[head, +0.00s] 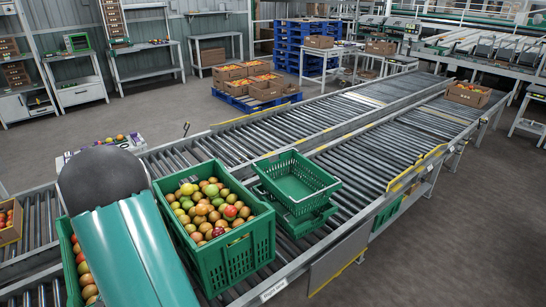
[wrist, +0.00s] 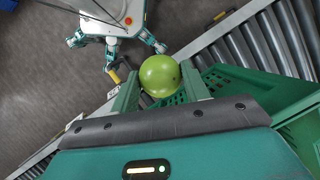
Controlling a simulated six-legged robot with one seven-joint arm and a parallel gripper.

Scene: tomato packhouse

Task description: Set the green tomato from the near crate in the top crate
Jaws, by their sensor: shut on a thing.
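My gripper (wrist: 160,80) is shut on a green tomato (wrist: 160,74), which sits between its two green fingers in the wrist view. Part of a green crate (wrist: 218,76) shows just behind and to the right of the held tomato; which crate it is I cannot tell. In the head view the near crate (head: 242,256) is full of red, orange and green tomatoes. Right of it, the empty top crate (head: 315,205) sits tilted on another green crate (head: 308,222). My gripper and the held tomato do not show in the head view.
The crates stand on a roller conveyor (head: 390,155) with yellow-edged side rails. Another tomato crate (head: 66,258) is partly hidden behind my arm at left. A cardboard box of tomatoes (head: 468,94) stands at the far right end. Rollers right of the top crate are clear.

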